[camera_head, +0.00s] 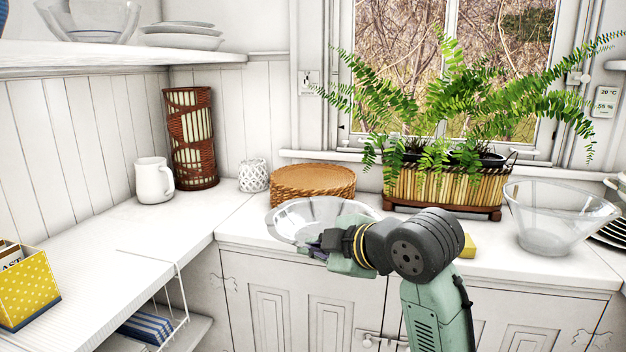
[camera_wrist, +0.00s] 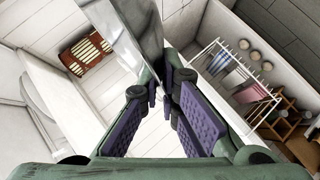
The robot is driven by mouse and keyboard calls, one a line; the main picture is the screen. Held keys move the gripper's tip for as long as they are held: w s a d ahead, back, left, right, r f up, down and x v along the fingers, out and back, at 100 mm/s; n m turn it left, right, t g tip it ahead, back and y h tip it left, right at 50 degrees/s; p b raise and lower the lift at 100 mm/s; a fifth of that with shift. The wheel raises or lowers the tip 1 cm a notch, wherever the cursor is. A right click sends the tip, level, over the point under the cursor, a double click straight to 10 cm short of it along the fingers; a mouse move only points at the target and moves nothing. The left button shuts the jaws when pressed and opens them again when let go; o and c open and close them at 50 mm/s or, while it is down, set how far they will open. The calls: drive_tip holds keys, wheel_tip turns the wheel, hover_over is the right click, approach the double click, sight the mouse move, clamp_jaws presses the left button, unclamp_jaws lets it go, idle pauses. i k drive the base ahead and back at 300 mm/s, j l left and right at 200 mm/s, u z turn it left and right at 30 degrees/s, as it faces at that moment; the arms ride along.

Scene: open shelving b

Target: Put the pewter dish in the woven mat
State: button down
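The pewter dish (camera_head: 292,222) is a shiny, pale oval dish with a wide rim, at the counter's front edge in the head view. In the wrist view it is a grey reflective sheet (camera_wrist: 138,22) running down between the fingertips. My gripper (camera_head: 322,243) is at the dish's near rim, and its purple-padded fingers (camera_wrist: 165,95) close on that rim. The woven mat (camera_head: 312,186) is a round, tan wicker piece on the counter, just behind the dish. The dish overlaps its front edge in the picture; whether they touch, I cannot tell.
A white lattice holder (camera_head: 253,176), a wicker lantern (camera_head: 190,138) and a white mug (camera_head: 154,181) stand left of the mat. A fern planter (camera_head: 445,188) and a glass bowl (camera_head: 556,218) stand right. A yellow sponge (camera_head: 468,246) lies beside my arm. The left counter (camera_head: 150,238) has free room.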

sight(314, 178)
drive_tip(key=i, duration=0.95)
